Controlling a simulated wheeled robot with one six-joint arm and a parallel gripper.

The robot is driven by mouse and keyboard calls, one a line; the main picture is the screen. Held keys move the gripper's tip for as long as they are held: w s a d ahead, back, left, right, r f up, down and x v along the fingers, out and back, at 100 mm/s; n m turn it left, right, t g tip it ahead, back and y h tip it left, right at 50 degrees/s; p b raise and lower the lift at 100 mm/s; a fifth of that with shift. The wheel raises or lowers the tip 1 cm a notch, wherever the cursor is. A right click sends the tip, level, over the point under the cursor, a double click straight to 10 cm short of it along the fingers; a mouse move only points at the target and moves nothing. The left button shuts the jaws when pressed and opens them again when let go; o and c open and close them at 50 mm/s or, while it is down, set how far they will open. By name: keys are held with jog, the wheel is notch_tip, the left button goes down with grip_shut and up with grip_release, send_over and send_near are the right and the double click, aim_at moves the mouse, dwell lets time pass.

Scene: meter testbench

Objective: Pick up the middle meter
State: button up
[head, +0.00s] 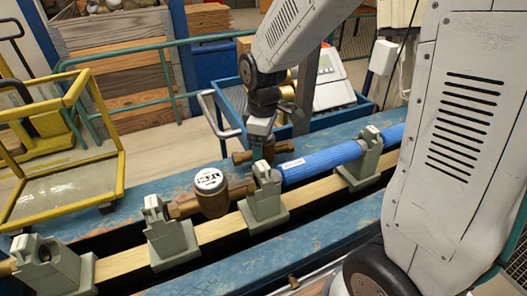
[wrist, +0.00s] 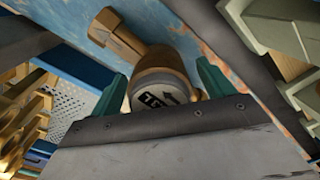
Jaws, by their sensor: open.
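A bronze meter (wrist: 160,85) with a dark-lettered white dial face shows in the wrist view, its pipe stub (wrist: 120,28) pointing up and left over the blue bench. My gripper (wrist: 163,88) is open, with one green finger on each side of this meter; I cannot tell whether they touch it. In the head view my gripper (head: 261,134) is over this meter's bronze body (head: 264,152), which it mostly hides. A second bronze meter (head: 210,193) with a white lettered top sits in line between grey-green clamps, left of and nearer than my gripper.
Grey-green clamp blocks (head: 263,202) stand along a wooden rail, with a blue cylinder (head: 320,160) held at the right. A blue cart (head: 343,112) carrying a white device (head: 332,82) stands behind. A yellow frame (head: 65,150) is at the left.

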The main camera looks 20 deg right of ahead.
jog(key=shift+f, duration=0.3)
jog(key=c, duration=1.6)
jog(key=shift+r, duration=0.15)
